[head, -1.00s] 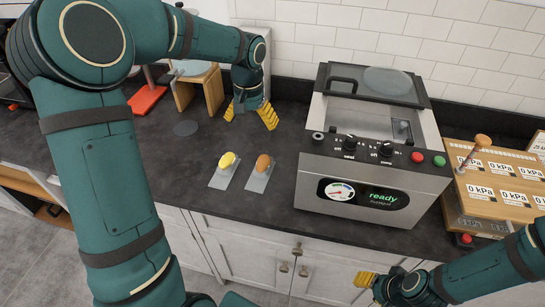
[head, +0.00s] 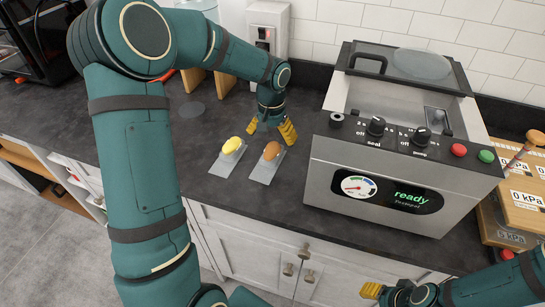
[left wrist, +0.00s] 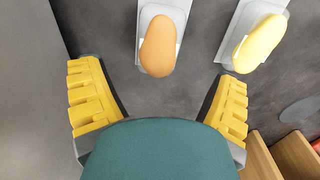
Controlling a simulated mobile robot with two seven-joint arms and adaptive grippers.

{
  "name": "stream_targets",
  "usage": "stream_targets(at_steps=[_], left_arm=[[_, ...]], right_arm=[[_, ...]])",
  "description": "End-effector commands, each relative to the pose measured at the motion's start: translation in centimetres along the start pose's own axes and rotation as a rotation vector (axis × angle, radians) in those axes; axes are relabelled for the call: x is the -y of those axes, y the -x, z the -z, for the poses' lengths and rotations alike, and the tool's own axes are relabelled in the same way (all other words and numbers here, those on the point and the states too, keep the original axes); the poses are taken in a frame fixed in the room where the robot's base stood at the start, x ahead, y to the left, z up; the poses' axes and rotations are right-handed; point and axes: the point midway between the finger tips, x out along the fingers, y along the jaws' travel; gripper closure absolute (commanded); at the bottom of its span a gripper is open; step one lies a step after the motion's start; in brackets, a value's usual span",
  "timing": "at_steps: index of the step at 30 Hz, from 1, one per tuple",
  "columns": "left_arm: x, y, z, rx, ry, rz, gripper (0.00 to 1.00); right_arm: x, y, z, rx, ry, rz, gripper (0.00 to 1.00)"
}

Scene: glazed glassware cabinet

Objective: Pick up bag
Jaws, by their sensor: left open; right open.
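Two flat grey bags lie on the dark counter. The right bag (head: 262,172) has an orange-brown oval item (head: 272,150) at its back end; the left bag (head: 224,165) has a yellow one (head: 232,145). My left gripper (head: 270,129) is open and empty just behind the orange item, fingers pointing down. In the left wrist view, the orange item (left wrist: 164,46) and its bag (left wrist: 147,14) lie ahead, between the spread yellow fingers (left wrist: 161,90). The yellow item (left wrist: 259,43) lies to the right. My right gripper (head: 375,290) is open and empty, low by the cabinet front.
A steel sealing machine (head: 395,170) reading "ready" stands right of the bags. A grey disc (head: 191,109) lies left of my left gripper. The counter front edge is clear.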

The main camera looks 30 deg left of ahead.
Motion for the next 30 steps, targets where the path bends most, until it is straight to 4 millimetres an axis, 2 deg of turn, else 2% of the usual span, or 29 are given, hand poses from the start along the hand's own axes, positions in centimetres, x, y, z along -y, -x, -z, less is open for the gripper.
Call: stream_targets(at_steps=[1, 8, 18, 26, 29, 30], left_arm=[[0.0, -0.7, -0.1, 0.003, 0.000, 0.000, 0.11], [0.0, -1.7, 0.0, 0.001, -0.001, -0.001, 0.11], [-0.2, -6.1, 0.1, 0.002, 0.000, 0.000, 0.11], [-0.2, -6.3, 0.1, 0.000, 0.000, 0.000, 0.11], [-0.2, -6.3, 0.1, 0.000, 0.000, 0.000, 0.44], [-0.2, -6.3, 0.1, 0.000, 0.000, 0.000, 0.57]], right_arm=[[-0.1, -0.1, -0.1, 0.001, 0.000, 0.000, 0.53], [-0.1, -0.3, -0.1, 0.003, 0.001, 0.000, 0.53], [-0.4, -1.1, -0.5, 0.011, 0.003, 0.001, 0.53], [-0.4, -1.1, -0.6, 0.012, 0.003, 0.001, 0.53], [-0.4, -1.1, -0.6, 0.012, 0.003, 0.001, 0.53], [-0.4, -1.1, -0.6, 0.012, 0.003, 0.001, 0.53]])
